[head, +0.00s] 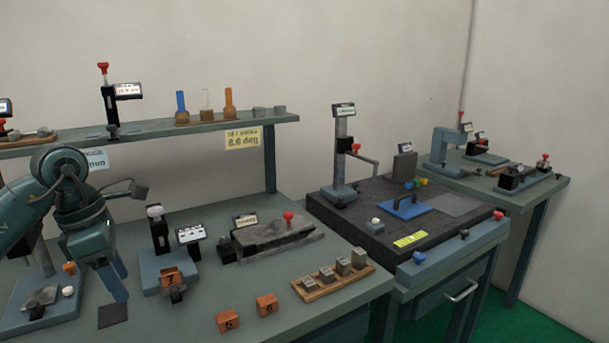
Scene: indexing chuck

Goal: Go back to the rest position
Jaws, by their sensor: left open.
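My left gripper (119,284) hangs at the left side of the near bench, fingers pointing down and open, with nothing seen between them. It is above the bench top, just left of a blue-grey fixture (150,279) with a black upright and a white knob. An orange numbered block (171,274) sits at the front of that fixture, apart from the gripper. Two more orange numbered blocks (228,321) (267,305) stand on the bench front. My right gripper is not in view.
A dark flat pad (112,315) lies below the gripper. Another blue-grey fixture (45,312) stands to its left, partly behind my arm. A shelf (150,134) runs above the bench back. A wooden rack (305,292) of grey blocks and a low vise-like device (270,240) are farther right.

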